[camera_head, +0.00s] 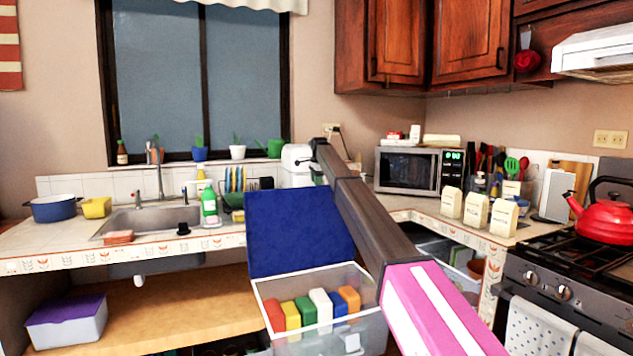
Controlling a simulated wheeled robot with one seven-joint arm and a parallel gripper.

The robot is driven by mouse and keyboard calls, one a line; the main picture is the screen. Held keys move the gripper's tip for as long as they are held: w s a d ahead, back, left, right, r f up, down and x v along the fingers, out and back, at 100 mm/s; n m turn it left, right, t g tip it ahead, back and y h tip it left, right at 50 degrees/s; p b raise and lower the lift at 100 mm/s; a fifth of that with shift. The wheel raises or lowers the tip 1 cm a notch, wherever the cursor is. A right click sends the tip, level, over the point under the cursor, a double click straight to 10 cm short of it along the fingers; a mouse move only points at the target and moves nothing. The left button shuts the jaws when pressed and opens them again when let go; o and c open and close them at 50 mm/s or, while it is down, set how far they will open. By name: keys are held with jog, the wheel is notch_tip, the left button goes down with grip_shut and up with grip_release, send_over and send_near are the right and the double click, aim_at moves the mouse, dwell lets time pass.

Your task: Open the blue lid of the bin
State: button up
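The blue lid (295,232) stands raised, tilted up at the back of a clear plastic bin (372,332). The bin's top is uncovered, and a row of several coloured items (304,310) shows inside it. My arm crosses the picture from the lower right up to the lid's upper right corner, covering part of the lid's right side and the bin's right edge. My gripper (318,160) is at the far end of the arm, near the lid's top right corner. It is small and dark, so I cannot tell whether it touches the lid or how its fingers stand.
A second clear bin with a purple lid (66,307) sits on the wooden shelf (165,310) at the left. Above are the counter, the sink (150,220) and a green bottle (209,206). The stove with a red kettle (606,220) is at the right.

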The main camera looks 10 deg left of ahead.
dwell(0.3)
jog(key=v, duration=1)
jog(key=shift+r, duration=0.35)
jog(key=shift+s, duration=0.15)
